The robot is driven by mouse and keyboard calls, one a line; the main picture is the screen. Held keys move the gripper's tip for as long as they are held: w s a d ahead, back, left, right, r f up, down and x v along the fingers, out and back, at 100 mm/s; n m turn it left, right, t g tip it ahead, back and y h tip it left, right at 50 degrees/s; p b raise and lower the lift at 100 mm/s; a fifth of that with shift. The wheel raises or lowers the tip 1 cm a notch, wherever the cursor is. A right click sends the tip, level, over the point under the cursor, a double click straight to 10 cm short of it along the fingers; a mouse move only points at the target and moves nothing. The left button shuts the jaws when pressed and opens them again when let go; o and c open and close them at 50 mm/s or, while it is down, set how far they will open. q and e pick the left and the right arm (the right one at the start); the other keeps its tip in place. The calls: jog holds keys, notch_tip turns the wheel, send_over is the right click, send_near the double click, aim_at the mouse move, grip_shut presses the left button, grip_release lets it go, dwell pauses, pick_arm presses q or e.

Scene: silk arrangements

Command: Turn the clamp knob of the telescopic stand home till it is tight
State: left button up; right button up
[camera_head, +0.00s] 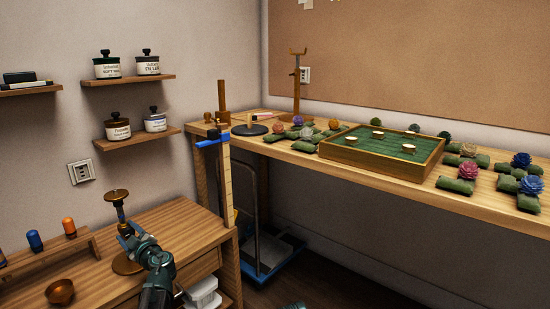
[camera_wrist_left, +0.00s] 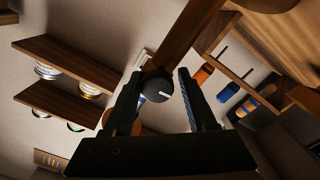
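The telescopic stand (camera_head: 121,211) is a brass-brown post with a round base (camera_head: 127,263), upright on the low wooden cabinet in the head view. Its clamp knob (camera_wrist_left: 158,90), dark and round with a white mark line, shows beside the brown post (camera_wrist_left: 190,35) in the left wrist view. My left gripper (camera_head: 128,236) is at the post. In the left wrist view its two fingers (camera_wrist_left: 159,76) are open, one on each side of the knob, with small gaps that make contact hard to judge. In the head view the knob is hidden by the gripper.
An upright rule with a blue clamp (camera_head: 227,185) stands to the right. A green-lined tray (camera_head: 350,159) and several silk flowers lie on the long table.

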pick_arm(q)
jog(key=shift+w, duration=0.1)
grip_shut()
jog(key=o, duration=1)
grip_release()
jog(key=shift+s+d, duration=0.1)
jog(key=shift+s, duration=0.1)
jog(key=v, duration=1.3)
jog(key=shift+s+d, duration=0.2)
